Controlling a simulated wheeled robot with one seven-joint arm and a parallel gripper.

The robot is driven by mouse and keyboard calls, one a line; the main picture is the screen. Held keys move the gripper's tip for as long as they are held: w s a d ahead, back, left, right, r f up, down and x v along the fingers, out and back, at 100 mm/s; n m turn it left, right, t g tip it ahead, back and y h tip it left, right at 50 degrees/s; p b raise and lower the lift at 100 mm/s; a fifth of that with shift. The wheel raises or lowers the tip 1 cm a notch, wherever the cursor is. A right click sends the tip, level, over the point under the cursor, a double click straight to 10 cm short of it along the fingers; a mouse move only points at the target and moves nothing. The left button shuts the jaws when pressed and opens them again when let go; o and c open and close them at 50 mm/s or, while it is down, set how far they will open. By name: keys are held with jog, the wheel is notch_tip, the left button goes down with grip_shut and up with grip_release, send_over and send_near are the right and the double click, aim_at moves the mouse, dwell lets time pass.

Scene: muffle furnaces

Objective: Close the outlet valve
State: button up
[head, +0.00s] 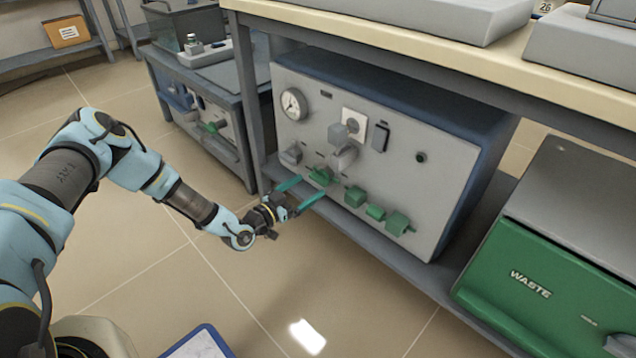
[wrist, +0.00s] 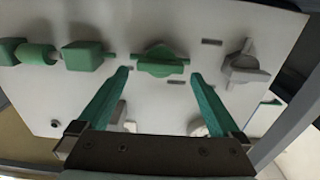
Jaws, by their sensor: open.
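The furnace control panel (head: 390,165) has a green valve handle (head: 321,175) low on its face, left of centre. The same winged green handle (wrist: 160,62) shows in the wrist view, its wings lying roughly crosswise. A grey valve handle (head: 291,155) is to its left in the head view and to its right in the wrist view (wrist: 245,66). I cannot read labels that tell which is the outlet valve. My gripper (head: 313,187) is open and empty in front of the green handle. In the wrist view its teal fingertips (wrist: 160,75) point toward the handle's two ends, with no clear contact.
Several green fittings (head: 376,212) stick out right of the handle. A grey knob (head: 343,157) and a round gauge (head: 293,104) are above. The bench top (head: 400,38) overhangs the unit, and a lower shelf (head: 375,240) runs beneath. A green waste bin (head: 535,285) stands right.

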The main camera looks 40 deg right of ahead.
aim_at(316, 181)
jog(key=shift+d+b, duration=0.4)
jog(key=shift+d, duration=2.2)
jog(key=shift+f, duration=0.1)
jog(key=c, duration=1.1)
